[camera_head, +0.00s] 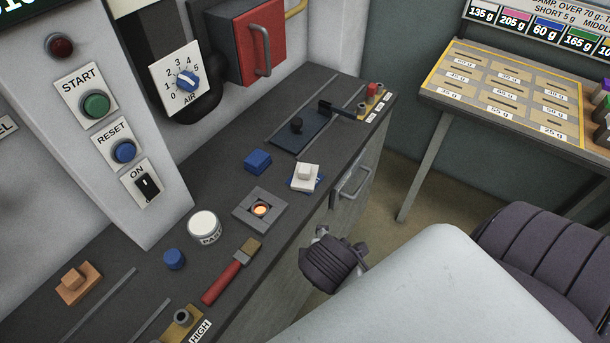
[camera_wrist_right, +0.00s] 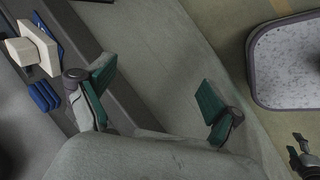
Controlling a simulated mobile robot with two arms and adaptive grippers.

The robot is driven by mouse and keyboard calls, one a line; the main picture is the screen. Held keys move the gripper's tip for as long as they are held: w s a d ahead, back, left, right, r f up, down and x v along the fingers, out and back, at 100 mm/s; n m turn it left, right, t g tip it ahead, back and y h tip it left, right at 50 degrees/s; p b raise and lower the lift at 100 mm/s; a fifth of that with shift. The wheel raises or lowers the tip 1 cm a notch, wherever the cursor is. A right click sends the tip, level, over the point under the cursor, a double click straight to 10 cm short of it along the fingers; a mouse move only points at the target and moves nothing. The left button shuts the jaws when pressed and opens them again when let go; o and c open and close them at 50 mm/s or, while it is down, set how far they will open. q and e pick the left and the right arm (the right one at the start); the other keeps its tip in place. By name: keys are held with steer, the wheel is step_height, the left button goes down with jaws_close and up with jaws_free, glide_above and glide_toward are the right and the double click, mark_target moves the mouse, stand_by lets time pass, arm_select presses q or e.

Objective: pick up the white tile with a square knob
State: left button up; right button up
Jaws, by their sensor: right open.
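The white tile with a square knob (camera_head: 304,178) lies on the dark bench near its front edge, knob up, with a blue piece (camera_head: 319,186) showing under its edge. The tile also shows at the upper left of the right wrist view (camera_wrist_right: 20,51). My right gripper (camera_wrist_right: 155,90) is open and empty, over the bench front and to the right of the tile in that view. In the head view its fingers are mostly hidden behind my dark wrist. Part of what looks like my left gripper (camera_wrist_right: 303,155) shows at the lower right edge of the wrist view.
A drawer handle (camera_head: 354,181) juts from the bench front.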

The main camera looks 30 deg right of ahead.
steer(key=w+d+r+n+t+h, duration=0.2)
steer(key=w+r+n+h, duration=0.1)
steer(key=w+n, duration=0.4)
steer(key=n+t+h, duration=0.3)
steer(key=n, duration=0.6)
glide_toward(306, 166)
steer(key=shift+s+a+f, duration=0.4)
steer(key=shift+s+a, duration=0.25)
steer(key=shift+a, duration=0.05)
steer(key=shift+w+d+r, duration=0.1)
steer(key=shift+w+d, duration=0.05)
steer(key=shift+w, duration=0.1)
steer(key=shift+n+h, duration=0.3)
steer(key=x, duration=0.7)
steer(key=shift+d, duration=0.1)
steer(key=shift+a+f+p+x, duration=0.1)
steer(key=shift+p+x, duration=0.1)
steer(key=shift+x, duration=0.85)
steer(key=shift+a+f+p+x, duration=0.1)
steer(key=shift+f+p+x, duration=0.05)
steer(key=shift+x, duration=0.9)
steer(key=shift+f+p+x, duration=0.1)
steer(key=shift+p+x, duration=0.1)
steer(key=shift+x, duration=0.85)
steer(key=shift+a, duration=0.1)
steer(key=shift+c, duration=0.2)
steer(key=c, duration=1.3)
steer(key=shift+o, duration=0.2)
steer(key=shift+r, duration=0.15)
